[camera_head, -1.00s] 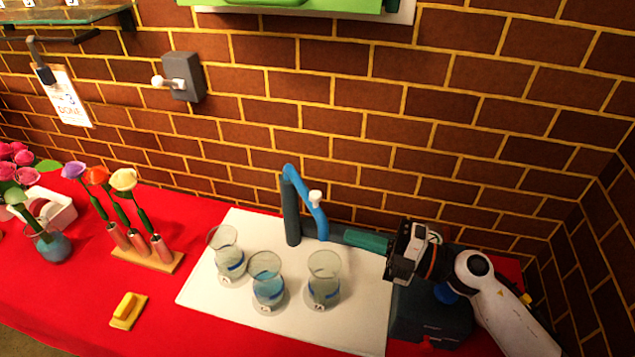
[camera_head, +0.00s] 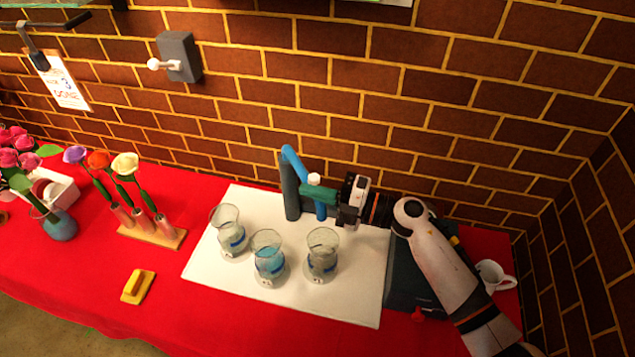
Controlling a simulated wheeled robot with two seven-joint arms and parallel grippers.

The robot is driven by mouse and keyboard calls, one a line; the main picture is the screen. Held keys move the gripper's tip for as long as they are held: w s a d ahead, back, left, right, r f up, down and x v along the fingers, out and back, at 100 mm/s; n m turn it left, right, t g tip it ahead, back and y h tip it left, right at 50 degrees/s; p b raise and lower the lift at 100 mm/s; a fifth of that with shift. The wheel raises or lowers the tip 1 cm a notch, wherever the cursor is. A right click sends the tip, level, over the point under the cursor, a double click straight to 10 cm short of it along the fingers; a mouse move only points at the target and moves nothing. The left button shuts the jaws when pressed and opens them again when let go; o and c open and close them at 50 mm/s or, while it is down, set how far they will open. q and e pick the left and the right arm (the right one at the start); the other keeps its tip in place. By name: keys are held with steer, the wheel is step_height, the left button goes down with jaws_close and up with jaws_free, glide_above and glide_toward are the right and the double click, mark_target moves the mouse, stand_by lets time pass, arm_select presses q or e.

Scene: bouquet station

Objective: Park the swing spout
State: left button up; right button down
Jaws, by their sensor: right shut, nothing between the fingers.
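The blue swing spout (camera_head: 292,158) sits on top of a dark post (camera_head: 289,190) at the back of a white mat (camera_head: 350,303). The spout arches to the right and its end points down, with a white knob (camera_head: 314,179) on it. My right gripper (camera_head: 308,193) is shut, its green fingers reaching left to the hanging part of the spout just below the knob. I cannot tell whether they touch it. The fingers hide a little of the spout. My left gripper is not in view.
Several glass vessels stand on the mat in front of the spout, including a middle one (camera_head: 268,258) with blue liquid. A dark box (camera_head: 403,283) and a white mug (camera_head: 494,276) are at the right. A flower rack (camera_head: 155,235) and yellow block (camera_head: 137,287) are at the left.

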steer(key=shift+w+d+f, duration=0.1)
steer(key=shift+w+d, duration=0.3)
steer(key=shift+w, duration=0.05)
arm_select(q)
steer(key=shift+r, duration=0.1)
